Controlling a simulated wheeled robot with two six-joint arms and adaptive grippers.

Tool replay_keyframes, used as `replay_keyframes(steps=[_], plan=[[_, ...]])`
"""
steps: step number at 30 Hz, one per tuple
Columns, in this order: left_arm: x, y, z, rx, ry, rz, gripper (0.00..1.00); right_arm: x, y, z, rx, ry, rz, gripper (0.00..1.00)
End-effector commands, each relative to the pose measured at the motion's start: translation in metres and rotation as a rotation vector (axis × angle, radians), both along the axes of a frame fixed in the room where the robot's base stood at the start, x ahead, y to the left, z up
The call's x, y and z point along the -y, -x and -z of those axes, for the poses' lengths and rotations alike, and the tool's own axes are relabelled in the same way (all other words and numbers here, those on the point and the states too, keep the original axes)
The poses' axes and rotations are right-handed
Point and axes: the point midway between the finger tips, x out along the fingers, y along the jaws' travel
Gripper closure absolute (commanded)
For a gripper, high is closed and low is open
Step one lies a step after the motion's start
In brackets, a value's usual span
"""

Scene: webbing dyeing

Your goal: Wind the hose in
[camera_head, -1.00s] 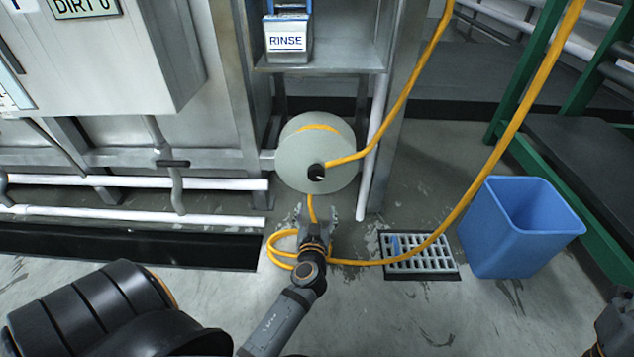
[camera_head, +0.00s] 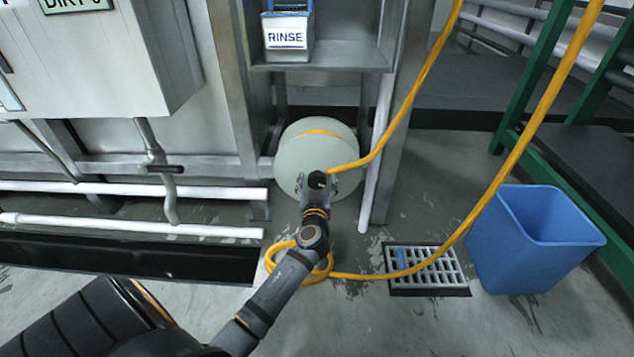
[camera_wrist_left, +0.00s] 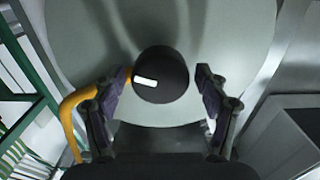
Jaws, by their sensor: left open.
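The pale grey-green hose reel (camera_head: 291,160) hangs low on the steel frame, with a little yellow hose around it. A black knob (camera_wrist_left: 160,88) with a white mark stands out from its face. The yellow hose (camera_head: 536,122) runs up out of view at the top, comes down past the bin and lies in a loose coil (camera_head: 280,250) on the floor below the reel. My left gripper (camera_head: 319,183) is at the reel's face. In the left wrist view it (camera_wrist_left: 162,74) is open, one finger on each side of the knob, with visible gaps. My right gripper is out of view.
A blue bin (camera_head: 537,238) stands at the right beside green steps (camera_head: 533,75). A floor drain grate (camera_head: 440,268) lies under the hose. White pipes (camera_head: 130,189) run low along the left. A RINSE container (camera_head: 287,38) sits on the shelf above the reel.

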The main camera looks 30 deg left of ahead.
Motion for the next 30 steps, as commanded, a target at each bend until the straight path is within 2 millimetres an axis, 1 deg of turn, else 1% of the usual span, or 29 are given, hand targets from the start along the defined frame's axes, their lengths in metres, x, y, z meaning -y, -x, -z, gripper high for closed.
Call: replay_keyframes(steps=[8,11,18,20,21,30], plan=[[-0.0018,-0.0025,0.0001,-0.001,0.001,0.000,0.26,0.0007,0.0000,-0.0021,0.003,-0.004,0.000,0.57],[-0.0016,-0.0025,0.0001,-0.001,0.001,0.000,0.37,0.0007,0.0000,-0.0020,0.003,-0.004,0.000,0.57],[-0.0015,-0.0024,0.0001,-0.001,0.001,0.000,0.70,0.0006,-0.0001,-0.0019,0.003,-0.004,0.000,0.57],[-0.0015,-0.0024,0.0001,-0.001,0.001,0.001,0.78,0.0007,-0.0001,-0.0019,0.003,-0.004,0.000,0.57],[-0.0014,-0.0023,0.0001,-0.001,0.001,0.001,0.80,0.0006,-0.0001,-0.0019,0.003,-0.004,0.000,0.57],[-0.0011,-0.0026,0.0000,-0.026,-0.041,0.000,0.80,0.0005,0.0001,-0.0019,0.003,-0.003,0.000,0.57]])
